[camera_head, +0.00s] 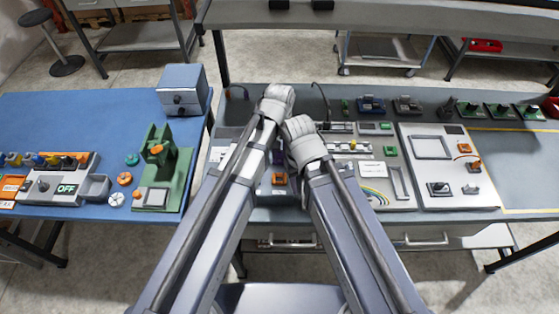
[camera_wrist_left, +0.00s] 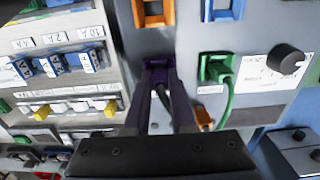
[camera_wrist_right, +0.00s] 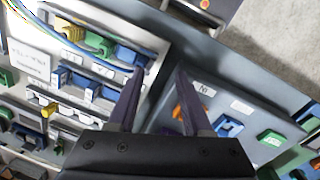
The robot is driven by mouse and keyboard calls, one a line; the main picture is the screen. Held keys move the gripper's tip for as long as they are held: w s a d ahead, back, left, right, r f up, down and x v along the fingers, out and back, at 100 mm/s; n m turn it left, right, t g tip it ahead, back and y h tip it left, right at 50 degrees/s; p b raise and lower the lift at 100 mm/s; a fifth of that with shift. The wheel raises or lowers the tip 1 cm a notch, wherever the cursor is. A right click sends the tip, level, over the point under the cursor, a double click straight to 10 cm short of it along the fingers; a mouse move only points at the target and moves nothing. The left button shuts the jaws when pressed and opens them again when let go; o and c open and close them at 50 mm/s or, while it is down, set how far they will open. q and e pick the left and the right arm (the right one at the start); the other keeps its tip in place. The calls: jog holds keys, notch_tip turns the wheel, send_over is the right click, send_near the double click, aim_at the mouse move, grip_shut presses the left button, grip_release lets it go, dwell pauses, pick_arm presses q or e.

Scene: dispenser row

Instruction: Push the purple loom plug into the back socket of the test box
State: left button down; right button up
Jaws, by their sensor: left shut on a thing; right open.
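In the left wrist view, the grey test box (camera_wrist_left: 188,28) has coloured sockets, including an orange one (camera_wrist_left: 152,12) and a blue one (camera_wrist_left: 222,8). A green plug with a green cable (camera_wrist_left: 216,68) is in its side. My left gripper (camera_wrist_left: 163,78) is shut on the purple loom plug (camera_wrist_left: 156,64), at the box's face. The fingers partly hide the plug, and I cannot tell whether it is seated in a socket. My right gripper (camera_wrist_right: 158,74) is open and empty, above the boards. The head view hides both sets of fingertips behind my wrists.
A panel with blue switches and yellow levers (camera_wrist_left: 60,62) stands left of the test box in the left wrist view. In the head view, a light board (camera_head: 432,180) lies on the right of the bench, and a blue table (camera_head: 90,115) with a green fixture (camera_head: 165,165) stands left.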

pick_arm(q)
jog(key=shift+s+f, duration=0.3)
pick_arm(e)
jog(key=shift+s+f, duration=0.1)
jog(key=shift+f, duration=0.2)
pick_arm(q)
jog(key=shift+s+f+b, duration=0.25)
jog(key=shift+s+b, duration=0.25)
jog(key=shift+b, duration=0.15)
pick_arm(e)
jog(key=shift+s+f, duration=0.25)
jog(key=shift+f, duration=0.05)
pick_arm(q)
jog(key=c, duration=0.9)
grip_release()
jog(key=shift+s, duration=0.15)
jog(key=shift+o, duration=0.2)
jog(key=shift+w+r+p, duration=0.5)
jog(key=shift+r+p, duration=0.2)
jog(key=shift+p, duration=0.35)
notch_tip(320, 180, up, 4)
jog(key=p, duration=0.3)
jog(key=shift+w+f+p, duration=0.15)
jog(key=shift+p, duration=0.15)
jog(key=shift+w+r+p, duration=0.25)
jog(key=shift+r+p, duration=0.2)
jog(key=shift+p, duration=0.05)
pick_arm(e)
notch_tip(320, 180, up, 6)
jog(key=shift+w, duration=0.45)
